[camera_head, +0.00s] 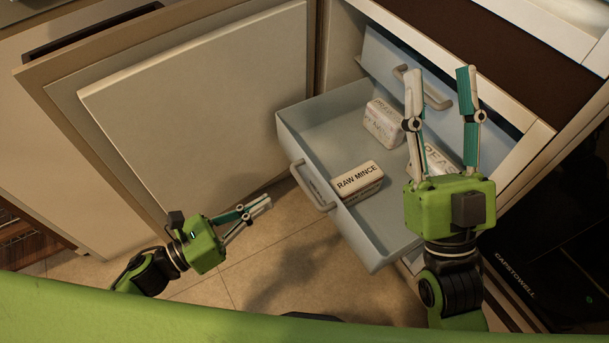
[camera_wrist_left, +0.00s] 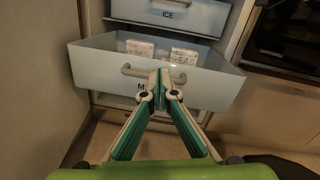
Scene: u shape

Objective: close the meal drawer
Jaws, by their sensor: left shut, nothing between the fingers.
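The meal drawer (camera_head: 365,232) is pulled open in the middle of the head view, a pale blue box with a handle (camera_head: 313,187) on its front. It also shows in the left wrist view (camera_wrist_left: 205,90), its label partly hidden by my fingers. My left gripper (camera_head: 258,207) is shut and empty, in front of and to the left of the drawer front, pointing towards it. My right gripper (camera_head: 441,80) is open and empty, above the drawer's right side. A raw mince box (camera_head: 358,182), a second box (camera_head: 383,122) and a partly hidden pea box (camera_head: 438,160) lie inside the drawer.
A closed ice drawer (camera_wrist_left: 170,14) with its own handle sits above the meal drawer. A dark appliance (camera_head: 550,245) is at the right. Tiled floor (camera_head: 285,262) is clear before the drawer.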

